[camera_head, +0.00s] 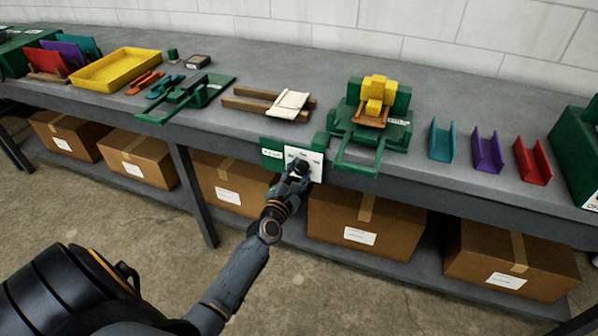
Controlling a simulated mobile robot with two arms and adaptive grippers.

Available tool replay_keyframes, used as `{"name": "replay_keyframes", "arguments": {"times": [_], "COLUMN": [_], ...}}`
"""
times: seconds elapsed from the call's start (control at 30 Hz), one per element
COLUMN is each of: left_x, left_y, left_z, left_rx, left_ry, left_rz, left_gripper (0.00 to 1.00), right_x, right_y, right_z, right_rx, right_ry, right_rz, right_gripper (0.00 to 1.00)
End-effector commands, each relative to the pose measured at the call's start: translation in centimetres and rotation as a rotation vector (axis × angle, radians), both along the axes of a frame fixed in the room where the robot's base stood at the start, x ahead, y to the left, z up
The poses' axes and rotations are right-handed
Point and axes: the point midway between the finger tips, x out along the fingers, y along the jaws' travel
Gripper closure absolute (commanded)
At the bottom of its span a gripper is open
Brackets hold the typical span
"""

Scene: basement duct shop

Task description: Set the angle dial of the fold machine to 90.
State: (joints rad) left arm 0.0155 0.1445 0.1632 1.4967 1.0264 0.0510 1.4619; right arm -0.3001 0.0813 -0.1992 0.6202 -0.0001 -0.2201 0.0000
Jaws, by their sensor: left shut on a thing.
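The angle dial is a dark knob (300,166) on a white plate (316,171) with small markings, fixed at the front edge of the bench. My left gripper (298,173) is shut on the knob and hides most of it, so the pointer cannot be read. The markings are too small to read. The green fold machine (357,154) stands on the bench to the right of the plate, with yellow blocks (377,90) on top and an orange-brown piece (369,118) below them. My right gripper is not in view.
A green panel (271,154) adjoins the plate on its left. On the bench are a yellow tray (117,70), a wooden frame with a white piece (289,104), and teal, purple (487,151) and red channels. Cardboard boxes (366,222) fill the shelf below.

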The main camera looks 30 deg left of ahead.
Motion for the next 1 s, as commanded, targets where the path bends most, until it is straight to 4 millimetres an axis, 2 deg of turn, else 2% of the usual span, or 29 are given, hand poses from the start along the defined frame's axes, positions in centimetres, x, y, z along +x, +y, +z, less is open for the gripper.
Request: {"name": "replay_keyframes", "arguments": {"times": [1.0], "left_x": [0.0], "left_y": [-0.1], "left_z": [0.1], "left_rx": [0.911], "left_ry": [0.222], "left_rz": [-0.003], "left_gripper": [0.95], "right_x": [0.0], "right_y": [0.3], "right_z": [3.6], "right_rx": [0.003], "right_ry": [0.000], "right_rz": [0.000], "right_gripper": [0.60]}}
